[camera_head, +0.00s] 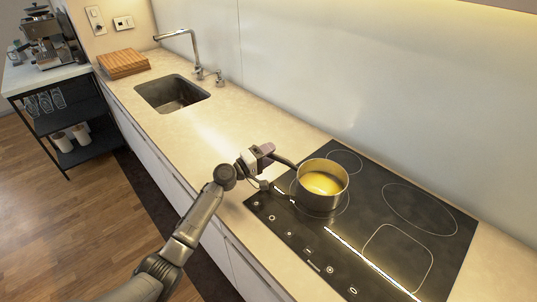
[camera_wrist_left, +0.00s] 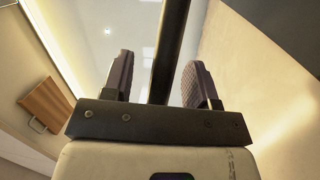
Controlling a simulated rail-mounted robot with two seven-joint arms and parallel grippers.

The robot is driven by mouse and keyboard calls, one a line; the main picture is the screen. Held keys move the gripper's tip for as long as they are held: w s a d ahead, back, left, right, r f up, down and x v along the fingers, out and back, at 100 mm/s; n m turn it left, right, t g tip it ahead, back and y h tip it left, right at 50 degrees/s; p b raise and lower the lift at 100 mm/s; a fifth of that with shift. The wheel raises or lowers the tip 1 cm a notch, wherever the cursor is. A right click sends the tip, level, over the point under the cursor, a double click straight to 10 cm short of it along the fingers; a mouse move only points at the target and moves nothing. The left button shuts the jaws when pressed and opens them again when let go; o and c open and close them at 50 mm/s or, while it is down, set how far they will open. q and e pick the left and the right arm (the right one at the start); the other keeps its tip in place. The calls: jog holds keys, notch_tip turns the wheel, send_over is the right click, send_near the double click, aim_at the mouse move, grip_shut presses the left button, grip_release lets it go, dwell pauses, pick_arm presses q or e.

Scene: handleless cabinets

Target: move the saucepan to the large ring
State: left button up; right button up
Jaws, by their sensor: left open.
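The saucepan (camera_head: 322,190), metal with yellow contents, stands upright over the front-left ring (camera_head: 345,209) of the black hob. The large ring (camera_head: 420,209), drawn as a wide oval outline at the hob's right, is empty. The pan's dark handle (camera_head: 284,160) points left toward my left gripper (camera_head: 268,154). In the left wrist view the handle (camera_wrist_left: 170,45) runs between the two open fingers of my left gripper (camera_wrist_left: 161,75), with a gap on both sides. My right gripper is in neither view.
A small ring (camera_head: 345,161) lies behind the pan, and a rounded-square zone (camera_head: 398,258) lies front right; both are bare. The sink (camera_head: 172,93) with its tap (camera_head: 194,50) and a wooden board (camera_head: 123,64) are farther left. The wall (camera_head: 375,100) stands close behind the hob.

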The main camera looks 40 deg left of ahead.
pick_arm(q)
jog(key=shift+f, duration=0.25)
jog(key=v, duration=1.3)
jog(key=shift+s+r, duration=0.15)
jog(key=shift+s, duration=0.3)
